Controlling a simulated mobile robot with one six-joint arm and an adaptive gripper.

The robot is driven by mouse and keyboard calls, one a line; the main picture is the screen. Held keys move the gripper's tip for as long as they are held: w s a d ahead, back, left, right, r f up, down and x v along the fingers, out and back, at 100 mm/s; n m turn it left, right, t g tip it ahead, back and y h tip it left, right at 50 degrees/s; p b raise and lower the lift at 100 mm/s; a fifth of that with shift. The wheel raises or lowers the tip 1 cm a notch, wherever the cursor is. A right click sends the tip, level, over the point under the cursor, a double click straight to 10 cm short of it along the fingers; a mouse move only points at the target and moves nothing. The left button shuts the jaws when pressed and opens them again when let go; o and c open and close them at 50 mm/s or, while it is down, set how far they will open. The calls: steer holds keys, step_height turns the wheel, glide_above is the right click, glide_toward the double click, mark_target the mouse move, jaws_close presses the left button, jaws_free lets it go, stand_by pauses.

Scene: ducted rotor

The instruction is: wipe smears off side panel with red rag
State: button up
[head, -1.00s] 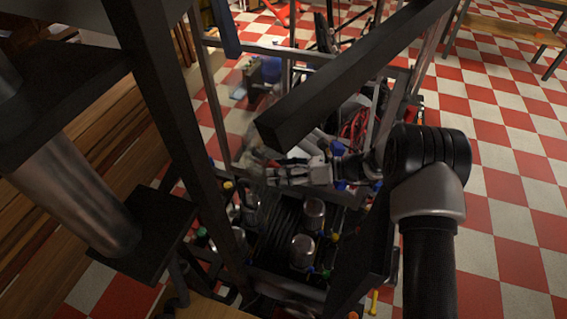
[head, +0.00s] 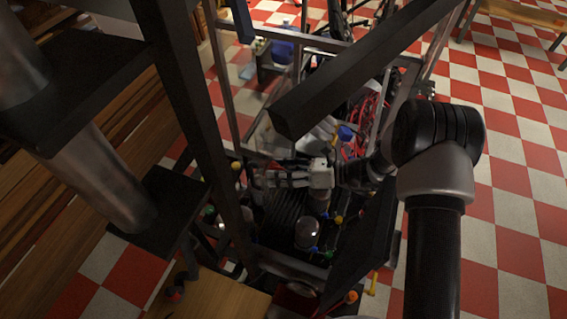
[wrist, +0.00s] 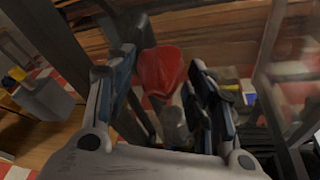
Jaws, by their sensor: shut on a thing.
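The red rag (wrist: 160,72) is pinched between the two fingers of my gripper (wrist: 163,85) in the wrist view and bunches out past the fingertips. In the head view my gripper (head: 265,180) reaches left from the black arm, inside the metal frame above the dark lower bay; the rag cannot be made out there. A clear side panel (head: 262,137) stands in the frame just above and behind the gripper. A see-through pane (wrist: 292,88) also shows at the right of the wrist view, apart from the rag. I cannot make out smears on either.
Dark frame bars, including a thick slanted beam (head: 350,75) and a tall post (head: 190,120), stand close around my arm. Jars (head: 307,233) and coloured fittings fill the lower bay. Red cables (head: 370,120) lie behind. The checkered floor (head: 510,170) at right is clear.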

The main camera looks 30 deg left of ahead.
steer(key=shift+s+d, duration=0.1)
steer(key=shift+s, duration=0.45)
steer(key=shift+w+d, duration=0.1)
steer(key=w+d, duration=0.1)
steer(key=d, duration=0.5)
stand_by(0.3)
steer(key=shift+w+d+p, duration=0.15)
steer(key=shift+d, duration=0.55)
steer(key=shift+w+d+p, duration=0.15)
steer(key=shift+d, duration=0.55)
